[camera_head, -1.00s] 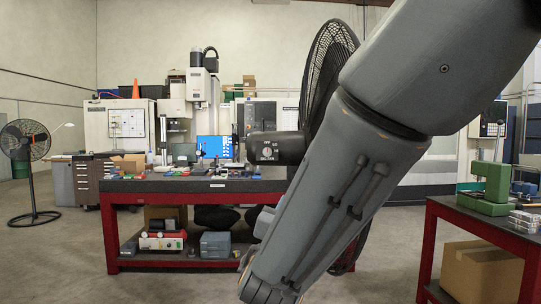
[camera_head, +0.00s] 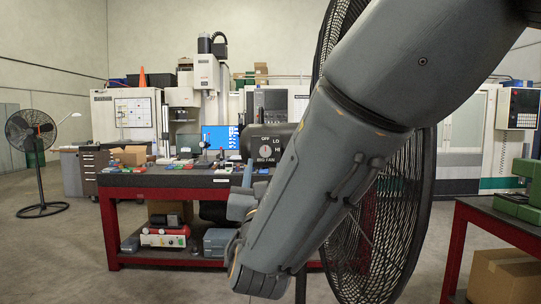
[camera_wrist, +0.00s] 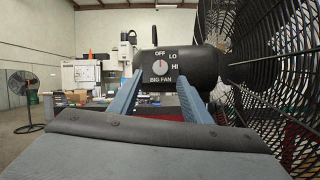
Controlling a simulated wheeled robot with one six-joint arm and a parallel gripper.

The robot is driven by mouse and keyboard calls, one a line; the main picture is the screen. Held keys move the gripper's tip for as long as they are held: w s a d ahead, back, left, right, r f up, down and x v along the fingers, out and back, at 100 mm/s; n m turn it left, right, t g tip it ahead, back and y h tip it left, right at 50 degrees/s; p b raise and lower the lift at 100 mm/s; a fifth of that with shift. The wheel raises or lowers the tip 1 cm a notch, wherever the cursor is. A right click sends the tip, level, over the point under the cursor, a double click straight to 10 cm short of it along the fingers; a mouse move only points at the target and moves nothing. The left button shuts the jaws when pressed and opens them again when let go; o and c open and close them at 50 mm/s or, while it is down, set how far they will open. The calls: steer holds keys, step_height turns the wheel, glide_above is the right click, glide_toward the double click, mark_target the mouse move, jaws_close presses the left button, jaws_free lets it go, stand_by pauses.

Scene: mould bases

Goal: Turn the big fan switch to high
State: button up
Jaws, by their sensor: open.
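The big fan's dark motor housing (camera_head: 285,140) carries a panel marked OFF, LO, HI and BIG FAN. Its round pale switch knob (camera_wrist: 160,67) has a red pointer that appears to point up at OFF; LO and HI are to its right. The knob also shows in the head view (camera_head: 265,152). My gripper (camera_wrist: 160,76) is open and empty, its two blue-grey fingers on either side of the knob in the wrist view. The fingers appear short of the panel, with no contact visible. In the head view, my arm hides part of the fan and most of the gripper.
The big fan's black wire cage (camera_head: 395,215) stands close on the right. A red-framed workbench (camera_head: 110,225) is behind, with small items on top. Another red table (camera_head: 455,250) is at the right. A smaller fan (camera_head: 32,130) stands far left. Open floor lies at front left.

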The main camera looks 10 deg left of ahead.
mark_target(266, 153)
steer(key=p+x, duration=0.2)
steer(key=x, duration=0.4)
steer(key=shift+w+r, duration=0.1)
steer(key=c, duration=1)
steer(key=shift+c, duration=0.2)
